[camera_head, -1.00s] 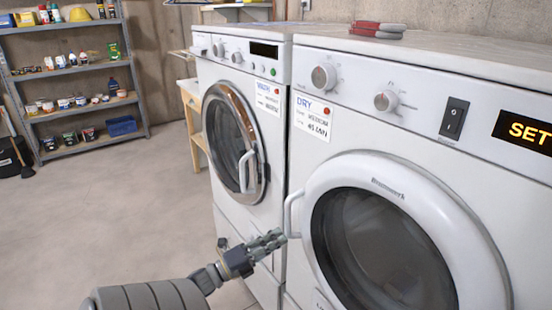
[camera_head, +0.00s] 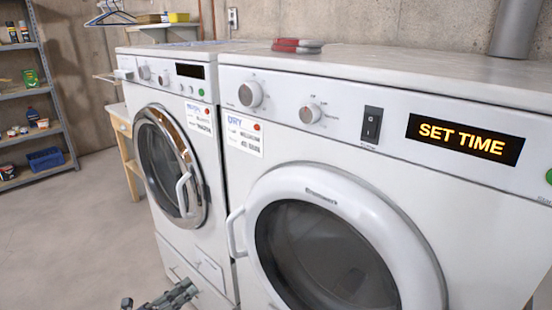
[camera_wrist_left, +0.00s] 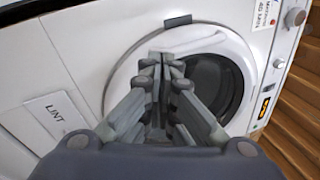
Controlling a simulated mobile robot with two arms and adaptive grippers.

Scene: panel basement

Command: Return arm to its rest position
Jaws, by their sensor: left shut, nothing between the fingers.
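My left gripper (camera_head: 172,296) shows at the bottom edge of the head view, low in front of the washer and dryer. In the left wrist view its two fingers (camera_wrist_left: 162,68) are closed together with nothing between them. Behind them is the dryer's round door (camera_wrist_left: 215,50). In the head view the dryer door (camera_head: 335,245) is closed, with a white handle (camera_head: 236,232) on its left side. The gripper is apart from that handle. My right gripper is not in view.
The washer (camera_head: 172,165) with a chrome-rimmed door stands left of the dryer (camera_head: 480,215), whose display (camera_head: 463,138) reads SET TIME. Red and grey items (camera_head: 298,46) lie on top. A shelf (camera_head: 40,90) stands at the far left. The floor (camera_head: 70,230) between is clear.

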